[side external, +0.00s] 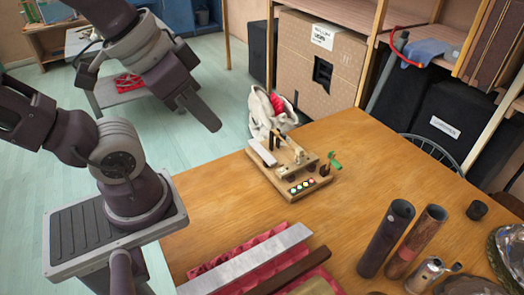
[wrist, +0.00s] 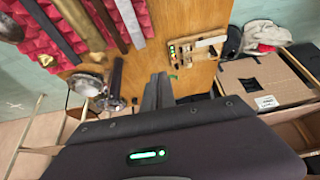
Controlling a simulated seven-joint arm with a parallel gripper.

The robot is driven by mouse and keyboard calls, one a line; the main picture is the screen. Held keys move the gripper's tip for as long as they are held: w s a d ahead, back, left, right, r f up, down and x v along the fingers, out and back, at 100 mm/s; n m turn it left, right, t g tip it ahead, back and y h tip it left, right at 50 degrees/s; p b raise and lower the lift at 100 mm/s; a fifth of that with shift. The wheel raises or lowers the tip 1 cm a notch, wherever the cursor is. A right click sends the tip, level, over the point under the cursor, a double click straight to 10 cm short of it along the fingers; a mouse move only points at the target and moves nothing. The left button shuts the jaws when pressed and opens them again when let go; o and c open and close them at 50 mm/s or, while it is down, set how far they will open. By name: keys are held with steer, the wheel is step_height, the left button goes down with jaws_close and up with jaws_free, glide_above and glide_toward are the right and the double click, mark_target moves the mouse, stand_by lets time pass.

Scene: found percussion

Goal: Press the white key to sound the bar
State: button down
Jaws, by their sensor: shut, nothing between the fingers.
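A small wooden device (side external: 312,196) sits on the table near its far left edge; it also shows in the wrist view (wrist: 188,60). A pale flat strip (side external: 262,152) lies along its left side, and a small cream piece (side external: 298,153) stands near its middle. I cannot tell for sure which of these is the white key and which is the bar. My gripper (side external: 214,126) is shut and empty, in the air to the left of the device and above it. Its dark fingers (wrist: 158,76) show in the wrist view, apart from the device.
Dark tubes (side external: 386,238) and metal parts stand at the table's right front. Metal bars (side external: 250,260) lie on red foam at the front. A white bag (side external: 262,108) and a cardboard box (side external: 318,62) are behind the table. The wood around the device is mostly clear.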

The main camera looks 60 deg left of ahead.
steer(key=w+a+r+g, duration=0.15)
steer(key=w+a, duration=0.25)
steer(key=w, duration=0.6)
steer(key=g, duration=0.4)
glide_above(254, 141)
step_height(254, 141, down, 20)
steer(key=shift+d, duration=0.15)
step_height(254, 141, down, 14)
steer(key=shift+f, duration=0.1)
